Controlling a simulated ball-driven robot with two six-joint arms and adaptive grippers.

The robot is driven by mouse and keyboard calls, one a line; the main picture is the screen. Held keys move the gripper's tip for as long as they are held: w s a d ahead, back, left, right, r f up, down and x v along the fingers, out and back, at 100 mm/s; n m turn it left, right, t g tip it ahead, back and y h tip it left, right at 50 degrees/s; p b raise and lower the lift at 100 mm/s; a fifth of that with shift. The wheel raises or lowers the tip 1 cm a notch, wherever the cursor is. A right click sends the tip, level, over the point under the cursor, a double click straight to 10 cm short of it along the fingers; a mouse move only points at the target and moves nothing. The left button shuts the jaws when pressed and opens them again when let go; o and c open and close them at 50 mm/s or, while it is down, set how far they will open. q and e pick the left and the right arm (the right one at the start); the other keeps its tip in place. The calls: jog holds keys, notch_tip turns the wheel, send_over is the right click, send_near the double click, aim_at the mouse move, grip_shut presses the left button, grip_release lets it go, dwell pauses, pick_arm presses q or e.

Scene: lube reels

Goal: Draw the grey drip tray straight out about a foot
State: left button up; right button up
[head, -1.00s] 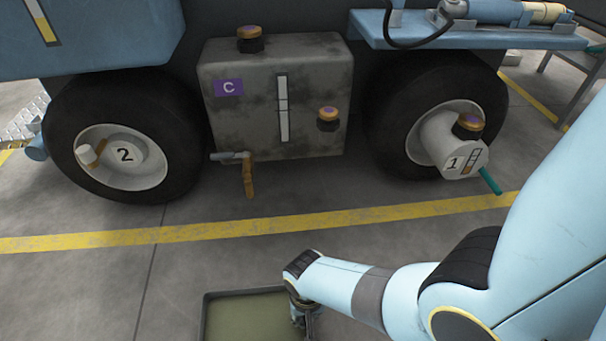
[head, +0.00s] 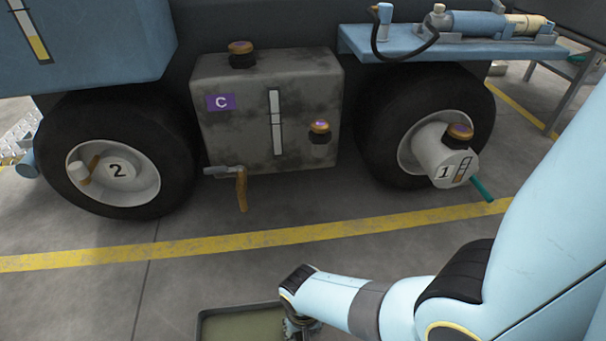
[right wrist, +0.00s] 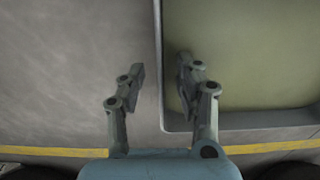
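The grey drip tray (head: 240,308) lies on the floor at the bottom of the head view, cut off by the frame edge. Its inside is olive-green. In the right wrist view the tray (right wrist: 255,121) fills the upper right, its side wall running up the middle. My right gripper (head: 298,326) is at the tray's right side in the head view, partly hidden by my own arm. In the right wrist view my right gripper (right wrist: 160,80) is open. One finger is outside the wall and one on the inner side, with gaps visible. My left gripper is not in view.
A stained grey tank (head: 250,140) labelled C with a drain tap (head: 240,188) hangs between wheel 2 (head: 118,170) and wheel 1 (head: 420,125). A yellow floor line (head: 270,239) crosses before them. Concrete floor (head: 90,300) left of the tray is clear.

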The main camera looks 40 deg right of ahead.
notch_tip(320, 180, up, 12)
dwell(0.6)
dwell(0.4)
